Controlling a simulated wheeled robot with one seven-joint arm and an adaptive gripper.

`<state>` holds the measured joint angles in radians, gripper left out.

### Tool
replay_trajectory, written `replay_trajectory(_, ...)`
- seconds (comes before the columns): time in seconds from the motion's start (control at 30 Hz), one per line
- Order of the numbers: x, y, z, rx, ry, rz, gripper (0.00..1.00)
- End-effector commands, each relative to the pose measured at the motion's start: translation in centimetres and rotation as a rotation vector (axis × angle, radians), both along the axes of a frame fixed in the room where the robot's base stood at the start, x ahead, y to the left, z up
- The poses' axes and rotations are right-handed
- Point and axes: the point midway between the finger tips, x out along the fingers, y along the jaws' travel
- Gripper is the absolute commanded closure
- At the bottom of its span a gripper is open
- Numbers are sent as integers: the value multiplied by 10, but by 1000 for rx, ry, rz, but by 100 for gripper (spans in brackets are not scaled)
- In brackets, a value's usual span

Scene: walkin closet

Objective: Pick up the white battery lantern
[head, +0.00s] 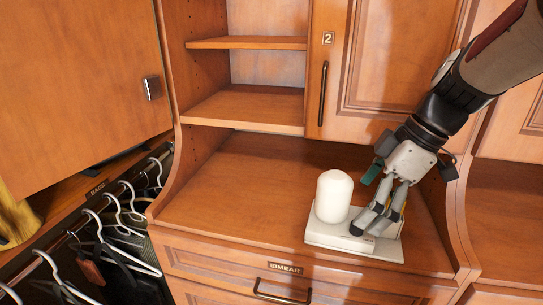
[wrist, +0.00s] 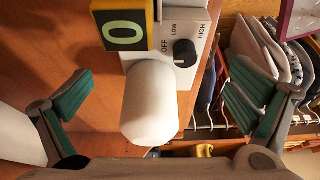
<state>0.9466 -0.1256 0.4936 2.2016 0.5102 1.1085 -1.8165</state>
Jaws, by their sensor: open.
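The white battery lantern (head: 333,197) stands upright on the wooden counter, a smooth rounded cylinder. A flat white base (head: 325,236) extends under and beside it. In the wrist view the white cylinder (wrist: 150,105) lies between my spread fingers, by a panel marked OFF, LOW and HIGH with a dark knob (wrist: 185,53). My gripper (head: 372,222) is open, just right of the cylinder and over the base in the head view. It also shows in the wrist view (wrist: 160,80), with nothing held. My fingers hide part of the base in the head view.
A yellow-and-black block showing a 0 (wrist: 125,25) sits beside the dial. Shelves (head: 245,105) rise behind the counter (head: 240,180), whose left part is clear. Hangers (head: 110,225) hang on a rail at the left. A cabinet door marked 2 (head: 390,75) stands behind.

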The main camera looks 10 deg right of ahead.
Motion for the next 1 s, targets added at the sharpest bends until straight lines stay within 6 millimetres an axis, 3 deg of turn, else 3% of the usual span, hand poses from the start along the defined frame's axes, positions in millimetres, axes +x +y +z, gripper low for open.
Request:
replay_trajectory(0.23,7,13,-4,0,0,-1,0)
replay_trajectory(0.6,14,28,-45,1,1,-1,0)
replay_trajectory(0.87,14,29,-47,-1,0,0,0)
replay_trajectory(1.0,14,29,-47,-1,0,0,29)
